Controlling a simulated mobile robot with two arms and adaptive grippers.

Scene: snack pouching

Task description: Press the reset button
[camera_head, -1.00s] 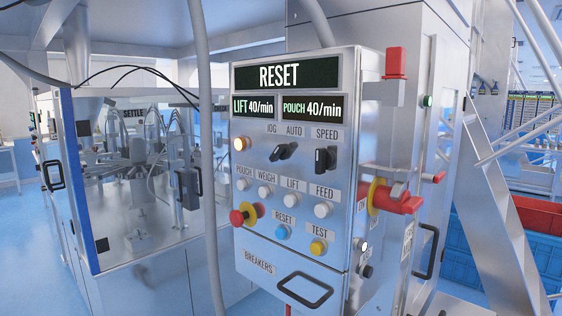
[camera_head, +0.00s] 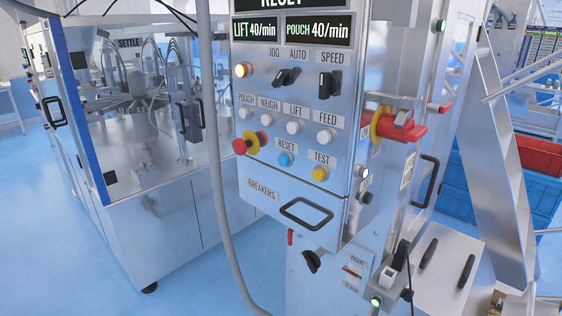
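The blue reset button (camera_head: 285,159) sits low on the front of a metal control panel (camera_head: 262,222), under a label reading RESET. A yellow test button (camera_head: 319,173) is to its right. A red emergency stop knob on a yellow base (camera_head: 249,144) is to its left. The display at the panel's top is cut off by the picture edge and partly reads RESET. Neither of my grippers is in view, and nothing touches the button.
A grey hose (camera_head: 216,170) hangs left of the panel. A red rotary handle (camera_head: 400,129) juts from the panel's right side. A glazed machine (camera_head: 150,225) stands at the left. Red and blue crates (camera_head: 538,155) are at the right. Blue floor shows at the lower left.

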